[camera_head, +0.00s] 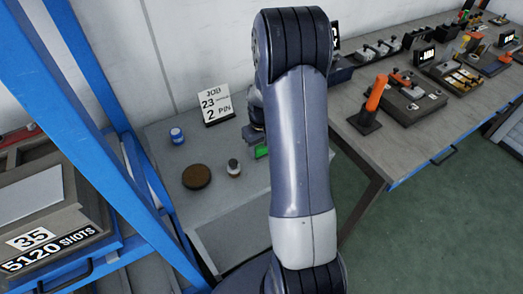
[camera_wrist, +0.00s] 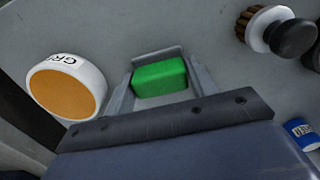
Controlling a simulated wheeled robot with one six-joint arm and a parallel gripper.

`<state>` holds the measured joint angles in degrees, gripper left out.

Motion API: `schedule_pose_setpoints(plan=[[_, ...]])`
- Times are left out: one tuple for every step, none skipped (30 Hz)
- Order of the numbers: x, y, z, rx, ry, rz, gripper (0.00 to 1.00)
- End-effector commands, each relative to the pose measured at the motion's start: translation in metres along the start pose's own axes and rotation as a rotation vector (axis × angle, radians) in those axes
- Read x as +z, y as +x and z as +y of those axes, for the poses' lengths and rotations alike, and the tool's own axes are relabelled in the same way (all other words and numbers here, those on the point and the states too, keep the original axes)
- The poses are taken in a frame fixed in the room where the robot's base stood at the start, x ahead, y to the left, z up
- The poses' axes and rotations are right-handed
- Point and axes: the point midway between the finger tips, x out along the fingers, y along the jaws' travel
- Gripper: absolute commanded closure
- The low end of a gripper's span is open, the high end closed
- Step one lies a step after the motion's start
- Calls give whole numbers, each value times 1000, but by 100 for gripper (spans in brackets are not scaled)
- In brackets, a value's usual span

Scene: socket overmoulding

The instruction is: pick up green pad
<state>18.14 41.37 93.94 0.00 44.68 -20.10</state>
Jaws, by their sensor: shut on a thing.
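The green pad (camera_wrist: 160,78) is a bright green block between the two grey fingers of my gripper (camera_wrist: 161,84) in the wrist view. My gripper is shut on it, with a finger at each side. In the head view a small part of the green pad (camera_head: 261,153) shows at the left edge of my arm, over the grey table (camera_head: 163,208). My arm hides the rest of the pad and most of the gripper there. I cannot tell whether the pad touches the table.
A white tub with an orange top (camera_wrist: 66,92) stands beside the gripper. A brown round disc (camera_head: 196,177), a blue jar (camera_head: 177,136), a small dark-topped bottle (camera_head: 233,168) and a job sign (camera_head: 217,105) stand on the table. A blue frame (camera_head: 100,105) rises at left; the table's front is clear.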

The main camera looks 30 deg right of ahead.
Motion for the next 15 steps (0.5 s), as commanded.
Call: schedule_pose_setpoints(plan=[[0, 0, 0, 0, 0, 0, 69], [0, 0, 0, 0, 0, 0, 69], [0, -1, 0, 0, 0, 1, 69], [0, -2, 0, 0, 0, 1, 69], [0, -4, 0, 1, 0, 2, 69], [-1, -7, 0, 1, 0, 2, 69], [-1, -11, 0, 1, 0, 3, 69], [-1, -15, 0, 2, 0, 4, 69], [-1, -21, 0, 2, 0, 4, 69], [-1, -27, 0, 2, 0, 5, 69], [-1, -33, 0, 2, 0, 6, 69], [-1, -42, 0, 2, 0, 6, 69], [-1, -48, 0, 2, 0, 5, 69], [-1, -54, 0, 2, 0, 6, 69], [-1, -63, 0, 2, 0, 6, 69]])
